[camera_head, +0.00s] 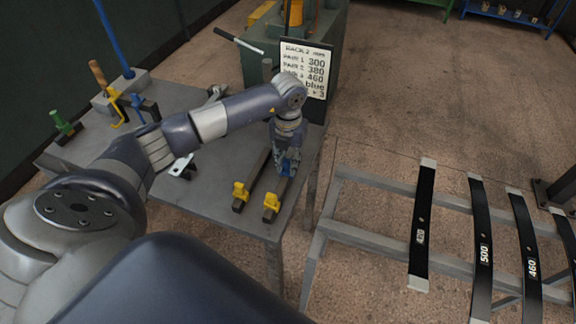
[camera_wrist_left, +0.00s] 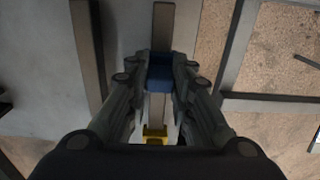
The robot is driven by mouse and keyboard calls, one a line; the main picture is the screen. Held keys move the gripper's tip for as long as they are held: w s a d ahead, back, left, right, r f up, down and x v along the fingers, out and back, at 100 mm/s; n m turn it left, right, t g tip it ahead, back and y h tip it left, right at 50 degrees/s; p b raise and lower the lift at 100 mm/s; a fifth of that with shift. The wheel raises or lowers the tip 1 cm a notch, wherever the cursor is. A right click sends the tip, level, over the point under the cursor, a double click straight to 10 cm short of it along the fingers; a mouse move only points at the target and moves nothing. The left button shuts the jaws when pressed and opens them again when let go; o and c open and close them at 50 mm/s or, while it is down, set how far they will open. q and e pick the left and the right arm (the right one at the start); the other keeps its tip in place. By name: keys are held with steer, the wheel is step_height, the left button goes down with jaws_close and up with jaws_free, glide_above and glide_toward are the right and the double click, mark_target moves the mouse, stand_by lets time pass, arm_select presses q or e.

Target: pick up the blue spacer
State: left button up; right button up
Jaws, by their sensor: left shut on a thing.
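The blue spacer (camera_head: 287,168) sits on the right one of two dark bars on the grey table. In the left wrist view the blue spacer (camera_wrist_left: 160,78) lies between the fingers of my left gripper (camera_wrist_left: 160,84), across the bar. In the head view my left gripper (camera_head: 287,162) points down over that bar and is shut on the spacer. The fingers hide part of the spacer. I cannot tell whether the spacer touches the bar. My right gripper is not in view.
Yellow stops (camera_head: 271,203) sit at the near ends of the bars. A written board (camera_head: 305,68) stands behind the table (camera_head: 222,195). A rack (camera_head: 385,265) with several dark leaf springs stands at right. Tools and a blue post (camera_head: 112,40) are at left.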

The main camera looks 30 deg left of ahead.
mark_target(288, 160)
arm_select(q)
steer(key=shift+w+r+b, duration=0.1)
steer(key=shift+r+b, duration=0.2)
steer(key=shift+r, duration=0.2)
step_height(288, 160, up, 2)
steer(key=shift+b, duration=0.55)
steer(key=s+d+r+b, duration=0.1)
steer(key=s+d+b, duration=0.1)
steer(key=d, duration=0.5)
steer(key=s+d+r+b, duration=0.1)
steer(key=s+d+b, duration=0.1)
steer(key=d, duration=0.6)
steer(key=shift+s+d, duration=0.2)
steer(key=shift+s, duration=0.2)
